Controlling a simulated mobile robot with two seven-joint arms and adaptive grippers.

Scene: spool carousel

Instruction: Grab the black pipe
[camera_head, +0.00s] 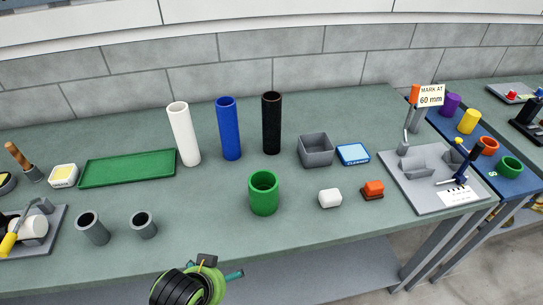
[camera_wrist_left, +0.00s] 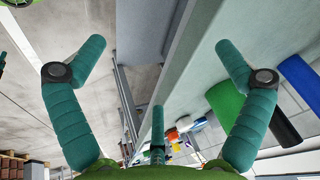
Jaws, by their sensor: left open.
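The black pipe (camera_head: 272,124) stands upright on the green-grey table, to the right of the blue pipe (camera_head: 228,128) and white pipe (camera_head: 184,134). My left gripper (camera_head: 235,274) is at the table's front edge, in front of the short green pipe (camera_head: 264,193) and well short of the black pipe. In the left wrist view its teal fingers (camera_wrist_left: 158,48) are spread wide with nothing between them. The black pipe (camera_wrist_left: 286,132) shows there at the right, partly hidden behind a finger. My right gripper is in neither view.
A grey square bin (camera_head: 316,150) and blue cleaner box (camera_head: 353,154) stand right of the black pipe. Two grey cups (camera_head: 92,228) and a green tray (camera_head: 84,174) are left.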

